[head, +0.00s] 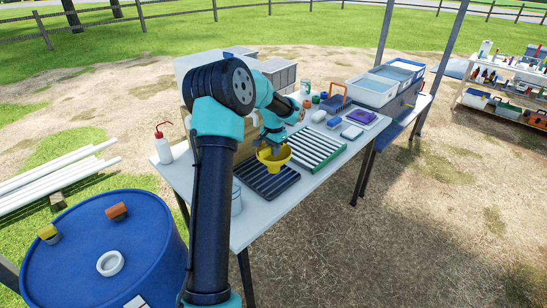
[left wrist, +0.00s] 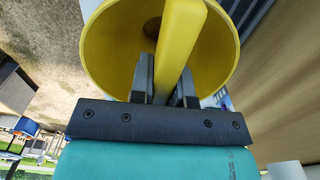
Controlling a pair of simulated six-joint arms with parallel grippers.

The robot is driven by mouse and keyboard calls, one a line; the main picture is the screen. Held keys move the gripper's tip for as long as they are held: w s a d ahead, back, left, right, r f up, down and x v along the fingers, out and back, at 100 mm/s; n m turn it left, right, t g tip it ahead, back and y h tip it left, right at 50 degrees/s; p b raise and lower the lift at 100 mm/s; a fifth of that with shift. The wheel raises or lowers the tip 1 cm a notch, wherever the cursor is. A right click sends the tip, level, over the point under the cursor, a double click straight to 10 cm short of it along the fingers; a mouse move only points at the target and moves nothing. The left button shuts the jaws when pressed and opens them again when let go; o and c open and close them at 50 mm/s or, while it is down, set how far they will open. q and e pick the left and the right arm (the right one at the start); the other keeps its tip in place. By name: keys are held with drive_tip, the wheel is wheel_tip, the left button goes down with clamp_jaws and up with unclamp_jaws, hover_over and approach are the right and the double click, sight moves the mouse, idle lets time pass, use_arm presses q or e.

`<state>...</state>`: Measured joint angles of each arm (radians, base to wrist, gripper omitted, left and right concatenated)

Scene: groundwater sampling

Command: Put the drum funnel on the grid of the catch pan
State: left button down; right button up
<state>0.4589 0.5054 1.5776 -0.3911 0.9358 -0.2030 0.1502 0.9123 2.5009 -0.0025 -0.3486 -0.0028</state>
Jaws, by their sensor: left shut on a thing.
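The yellow drum funnel (head: 273,157) hangs from my left gripper (head: 270,142), wide end up. In the left wrist view the two fingers (left wrist: 165,85) are shut on the yellow bar (left wrist: 180,40) at the funnel's mouth, with the bowl (left wrist: 110,50) around it. In the head view the funnel appears over the back part of a dark slatted tray (head: 267,183), which looks like the catch pan with its grid. I cannot tell whether the funnel touches the slats. My right gripper is not in view.
A green-edged rack with pale slats (head: 318,150) lies right of the dark tray. A clear beaker (head: 236,198) stands at its left, partly behind my arm. A red-capped bottle (head: 163,146) stands at the table's left end. A blue drum (head: 85,265) is at the lower left.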

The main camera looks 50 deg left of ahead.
use_arm(q)
drive_tip(key=shift+f, duration=1.7)
drive_tip(key=shift+f, duration=0.1)
drive_tip(key=c, duration=1.1)
unclamp_jaws()
wheel_tip(320, 180, up, 12)
drive_tip(key=shift+r, duration=0.1)
